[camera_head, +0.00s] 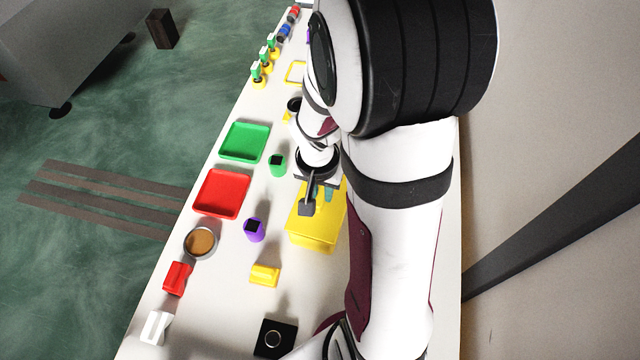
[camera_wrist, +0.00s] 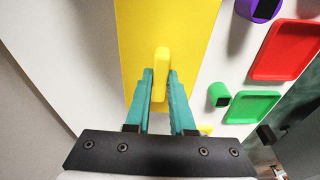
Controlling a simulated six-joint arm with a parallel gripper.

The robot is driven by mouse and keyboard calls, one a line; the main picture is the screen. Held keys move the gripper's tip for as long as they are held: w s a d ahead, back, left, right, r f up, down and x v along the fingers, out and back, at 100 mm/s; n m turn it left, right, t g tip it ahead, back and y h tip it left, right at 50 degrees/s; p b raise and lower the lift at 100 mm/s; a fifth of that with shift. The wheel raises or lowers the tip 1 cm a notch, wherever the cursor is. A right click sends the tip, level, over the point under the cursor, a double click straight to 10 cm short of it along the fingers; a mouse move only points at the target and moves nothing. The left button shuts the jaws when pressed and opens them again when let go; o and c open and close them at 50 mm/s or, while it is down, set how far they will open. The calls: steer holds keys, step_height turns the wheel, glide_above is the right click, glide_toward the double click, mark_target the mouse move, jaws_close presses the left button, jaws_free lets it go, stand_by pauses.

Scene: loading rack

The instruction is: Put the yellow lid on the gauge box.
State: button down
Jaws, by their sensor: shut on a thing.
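The yellow lid (camera_wrist: 190,35) is a flat plate with a raised bar handle (camera_wrist: 160,75). My gripper (camera_wrist: 161,80) has teal fingers on both sides of this handle and is shut on it. In the head view the gripper (camera_head: 318,197) is over the far part of the yellow lid (camera_head: 301,226). A yellow body (camera_head: 309,244), which looks like the gauge box, shows just below the lid's near edge. My arm hides part of the right side. I cannot tell whether the lid rests on the box or is held just above it.
A green tray (camera_head: 245,142), a red tray (camera_head: 221,194), a green cup (camera_head: 277,165) and a purple cup (camera_head: 254,230) stand to the left. A round dish (camera_head: 200,243), a yellow block (camera_head: 264,274) and a black block (camera_head: 274,339) are nearer. Several small coloured pieces line the far end.

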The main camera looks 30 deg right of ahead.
mark_target(318, 203)
steer(key=shift+f, duration=0.65)
stand_by(0.8)
steer(key=c, duration=0.7)
jaws_free()
step_height(318, 203, up, 15)
steer(key=s+a, duration=0.1)
steer(key=a, duration=0.1)
steer(key=s+a+n+g+y, duration=0.1)
steer(key=s+a+n+y, duration=0.2)
steer(key=s+a, duration=0.9)
steer(key=shift+s+a+f+n, duration=0.15)
steer(key=shift+s+f+n, duration=0.15)
steer(key=shift+s+n, duration=0.65)
